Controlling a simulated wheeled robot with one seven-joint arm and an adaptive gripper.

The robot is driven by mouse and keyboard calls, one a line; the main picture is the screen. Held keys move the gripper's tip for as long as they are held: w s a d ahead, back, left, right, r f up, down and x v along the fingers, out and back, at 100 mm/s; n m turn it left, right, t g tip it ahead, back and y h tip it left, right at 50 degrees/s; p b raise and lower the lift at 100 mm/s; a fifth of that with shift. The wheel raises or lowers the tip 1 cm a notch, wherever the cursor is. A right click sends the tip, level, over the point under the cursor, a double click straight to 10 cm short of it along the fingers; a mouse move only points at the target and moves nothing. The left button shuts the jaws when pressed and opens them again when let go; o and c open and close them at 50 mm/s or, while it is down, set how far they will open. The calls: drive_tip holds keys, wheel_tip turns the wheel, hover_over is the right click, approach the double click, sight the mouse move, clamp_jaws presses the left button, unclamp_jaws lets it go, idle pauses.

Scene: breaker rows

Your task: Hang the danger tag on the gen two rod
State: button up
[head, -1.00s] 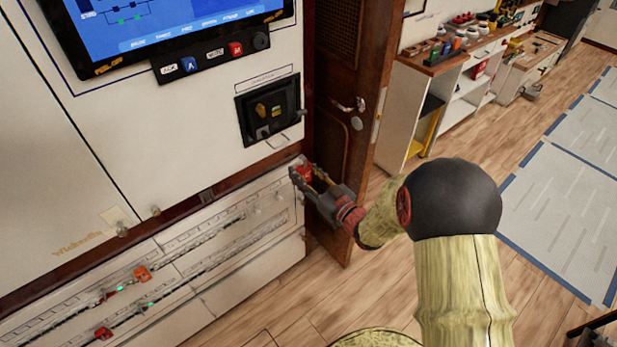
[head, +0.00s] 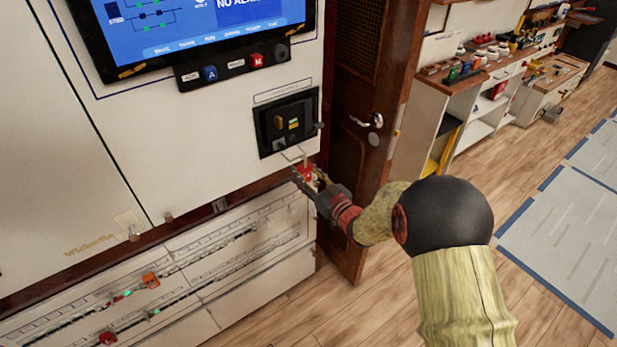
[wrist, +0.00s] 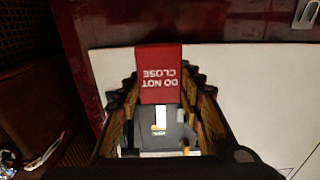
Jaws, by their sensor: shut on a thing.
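The danger tag is a red block-like tag (wrist: 160,75) in the wrist view, lettered "DO NOT CLOSE" upside down. In the head view it is a small red patch (head: 305,173) at my fingertips. My gripper (head: 308,176) is shut on it, just below and slightly right of the black breaker unit (head: 287,123) on the pale cabinet front. A thin pale bent rod (head: 293,156) shows below that unit, close above my fingertips. Its label is too small to read, and I cannot tell whether the tag touches it.
A wooden door (head: 352,150) with a handle stands close right of the cabinet and my gripper. Lower panels (head: 190,260) carry rows of breakers and red parts. A screen (head: 190,30) is above. Shelves (head: 480,110) stand at the right back, with open floor in front.

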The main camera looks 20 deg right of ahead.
drive_tip(key=shift+x, duration=1.5)
drive_tip(key=shift+f+b, duration=0.55)
drive_tip(key=shift+b, duration=0.2)
drive_tip(key=o, duration=1.2)
